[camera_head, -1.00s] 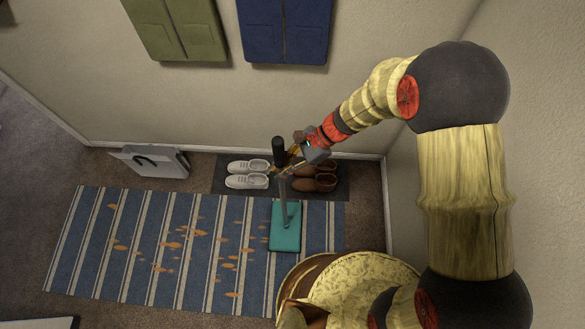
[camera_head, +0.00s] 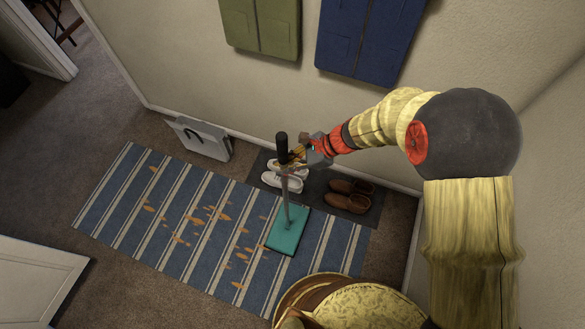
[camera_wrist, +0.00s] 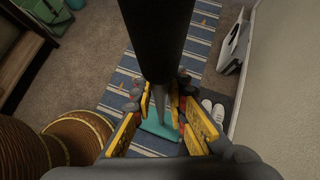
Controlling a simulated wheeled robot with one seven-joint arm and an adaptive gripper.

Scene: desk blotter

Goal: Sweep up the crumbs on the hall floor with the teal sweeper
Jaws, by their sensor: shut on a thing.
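The teal sweeper has a flat teal head (camera_head: 288,232), a grey pole and a black grip (camera_head: 282,149). Its head rests on the right part of the striped rug, and the pole stands nearly upright. My gripper (camera_head: 300,155) is shut on the sweeper's handle near the black grip. In the wrist view, yellow fingers (camera_wrist: 168,118) close around the pole, and the black grip fills the top middle. Orange-brown crumbs (camera_head: 222,217) lie scattered on the rug, mostly left of the sweeper head. The grip hides part of the rug in the wrist view.
The blue striped rug (camera_head: 160,230) lies on brown carpet. White shoes (camera_head: 283,182) and brown shoes (camera_head: 347,195) stand on a dark mat (camera_head: 262,163) by the wall. Blue and green garments hang above. Open carpet lies left.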

